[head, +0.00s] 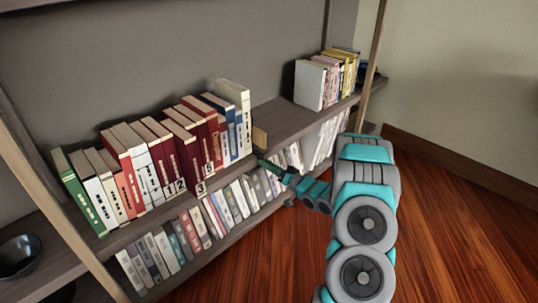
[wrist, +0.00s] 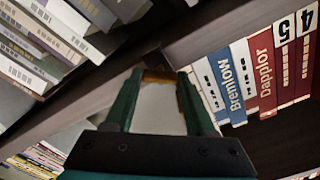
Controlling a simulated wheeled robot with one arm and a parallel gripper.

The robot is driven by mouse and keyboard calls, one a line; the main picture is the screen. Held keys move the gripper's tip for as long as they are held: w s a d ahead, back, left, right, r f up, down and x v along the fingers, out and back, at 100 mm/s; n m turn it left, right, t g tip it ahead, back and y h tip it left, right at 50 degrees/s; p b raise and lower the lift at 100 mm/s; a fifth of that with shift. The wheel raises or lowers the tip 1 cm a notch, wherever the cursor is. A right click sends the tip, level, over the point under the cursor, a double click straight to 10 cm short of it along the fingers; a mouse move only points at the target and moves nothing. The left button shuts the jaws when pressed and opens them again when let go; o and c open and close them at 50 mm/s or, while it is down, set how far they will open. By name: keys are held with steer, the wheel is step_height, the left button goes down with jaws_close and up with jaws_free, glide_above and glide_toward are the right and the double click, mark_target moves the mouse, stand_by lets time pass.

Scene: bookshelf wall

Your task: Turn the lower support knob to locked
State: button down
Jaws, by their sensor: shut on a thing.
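My gripper (head: 268,166) is at the front edge of the upper book shelf, just right of the last, cream book (head: 241,112). In the wrist view, my two green fingers (wrist: 158,78) close in at the tips on a small brown piece (wrist: 158,75). A pale surface (wrist: 159,110) fills the gap between the fingers; I cannot tell whether it is a book. No support knob or locked mark can be made out.
A row of upright books (head: 165,150) fills the shelf to the left, and smaller books (head: 185,240) fill the shelf below. Further right stand white and yellow books (head: 325,80). A dark bowl (head: 18,255) sits at the far left. The wooden floor (head: 440,230) is clear.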

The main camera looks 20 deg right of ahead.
steer(key=shift+f+m+p, duration=0.1)
steer(key=shift+m+p, duration=1.8)
steer(key=shift+m, duration=3.7)
steer(key=shift+c, duration=1.2)
jaws_free()
